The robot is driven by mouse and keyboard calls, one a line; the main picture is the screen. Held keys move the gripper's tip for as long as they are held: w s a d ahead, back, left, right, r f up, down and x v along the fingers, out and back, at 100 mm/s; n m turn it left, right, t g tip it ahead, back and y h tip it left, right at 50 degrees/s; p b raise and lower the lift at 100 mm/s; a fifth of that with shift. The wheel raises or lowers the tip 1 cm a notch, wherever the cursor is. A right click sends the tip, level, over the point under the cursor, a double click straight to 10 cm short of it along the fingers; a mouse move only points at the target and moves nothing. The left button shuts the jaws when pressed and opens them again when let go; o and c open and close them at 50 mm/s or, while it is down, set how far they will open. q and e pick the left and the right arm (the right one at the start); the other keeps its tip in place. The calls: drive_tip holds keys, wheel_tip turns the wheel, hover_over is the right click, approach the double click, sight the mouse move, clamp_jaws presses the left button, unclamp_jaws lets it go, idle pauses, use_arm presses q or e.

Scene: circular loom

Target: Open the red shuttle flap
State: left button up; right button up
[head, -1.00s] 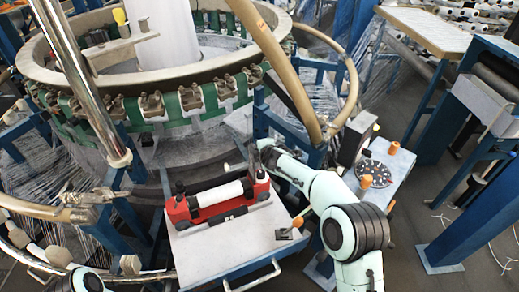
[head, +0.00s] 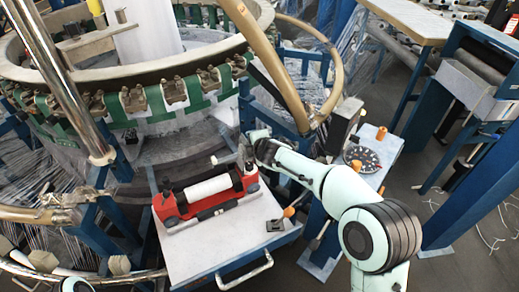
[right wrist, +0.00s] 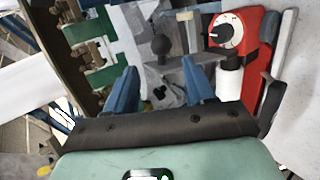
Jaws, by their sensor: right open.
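The red shuttle (head: 172,207) lies on a white-topped cart (head: 225,243) in the head view, with a white roll (head: 208,190) along its middle and black fittings at its ends. My right gripper (head: 243,152) is just behind the shuttle's right end. In the right wrist view its blue fingers (right wrist: 160,85) are spread with nothing held between them. There the red shuttle (right wrist: 254,55) is to the right of the fingers, with a white dial and the roll showing. I cannot tell the flap apart from the body. My left gripper is out of view.
The circular loom ring (head: 225,58) with green band and clamps stands behind the cart. A curved tan tube (head: 268,70) rises close to my right gripper. The cart's front top is mostly clear.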

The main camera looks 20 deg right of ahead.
drive_tip(key=v, duration=0.6)
drive_tip(key=shift+s+r+b, duration=0.2)
drive_tip(key=shift+s+b, duration=0.15)
drive_tip(key=shift+b, duration=0.1)
drive_tip(key=shift+d, duration=0.1)
